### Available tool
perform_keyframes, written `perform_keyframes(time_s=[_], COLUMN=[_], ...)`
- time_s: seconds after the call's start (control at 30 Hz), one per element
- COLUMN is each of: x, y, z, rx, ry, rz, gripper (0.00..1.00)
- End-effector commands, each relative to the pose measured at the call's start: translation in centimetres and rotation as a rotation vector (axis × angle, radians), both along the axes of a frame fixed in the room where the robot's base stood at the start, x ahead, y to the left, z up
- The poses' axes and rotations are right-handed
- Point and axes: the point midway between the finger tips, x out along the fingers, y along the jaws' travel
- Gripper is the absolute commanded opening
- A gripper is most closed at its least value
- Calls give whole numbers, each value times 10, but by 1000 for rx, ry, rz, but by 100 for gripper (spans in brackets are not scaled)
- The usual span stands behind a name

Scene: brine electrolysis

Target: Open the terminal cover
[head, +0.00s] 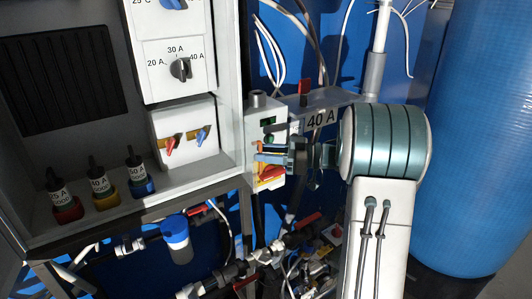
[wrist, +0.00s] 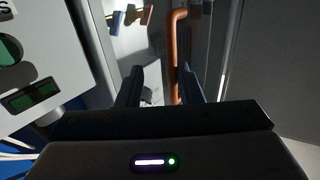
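My gripper (wrist: 160,80) has its two dark fingers apart, with a gap between them. A copper-coloured bent bar (wrist: 175,45), like a handle, runs up between the fingers, nearer the right one; whether they touch it I cannot tell. In the head view my gripper (head: 272,152) is at the front of a small pale box (head: 254,112) on the right side of the grey cabinet. The box has a green part at its top and a yellow and red part below. The gripper hides much of its front, and I cannot clearly make out the terminal cover's outline.
The grey cabinet (head: 228,80) carries a 30 A dial (head: 181,69), red and blue switches (head: 187,139) and several coloured plugs (head: 97,190). Pipes and valves crowd below. A large blue tank (head: 475,140) stands at right.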

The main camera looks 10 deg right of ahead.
Motion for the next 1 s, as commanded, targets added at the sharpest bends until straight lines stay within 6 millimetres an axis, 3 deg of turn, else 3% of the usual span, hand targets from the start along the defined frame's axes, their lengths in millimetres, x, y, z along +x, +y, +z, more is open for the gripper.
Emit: perform_keyframes(time_s=[0.23, 0.7, 1.0], x=[-5, -43, -52], y=[-12, -105, -128], z=[-5, -3, 0], rx=[-4, -2, 1], ry=[4, -1, -1], rz=[-1, -2, 1], gripper=[31, 31, 31])
